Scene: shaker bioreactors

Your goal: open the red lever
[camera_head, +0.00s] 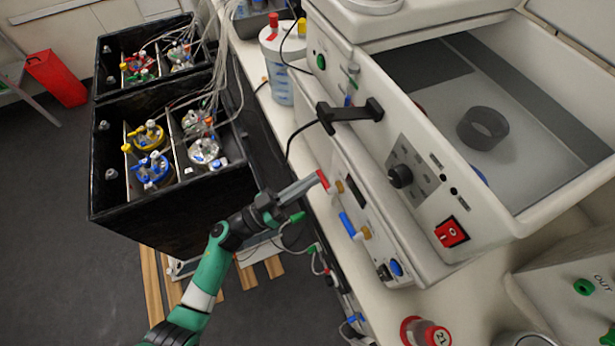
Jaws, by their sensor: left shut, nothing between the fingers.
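The red lever (323,179) is a small red handle on the front panel of the white bench device (372,215). My left gripper (312,184) reaches in from the lower left with its fingers shut and empty. Its fingertips are at the lever's left side, touching or very close; I cannot tell which. The fingers partly overlap the area just left of the lever. A blue lever (347,224) sits lower on the same panel. My right gripper is not in view.
A larger white device (415,165) with an open basin, a black handle (350,110) and a red switch (452,232) stands behind. A black crate (165,215) of tubed vessels is at left. A red-capped bottle (425,332) stands at the bottom.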

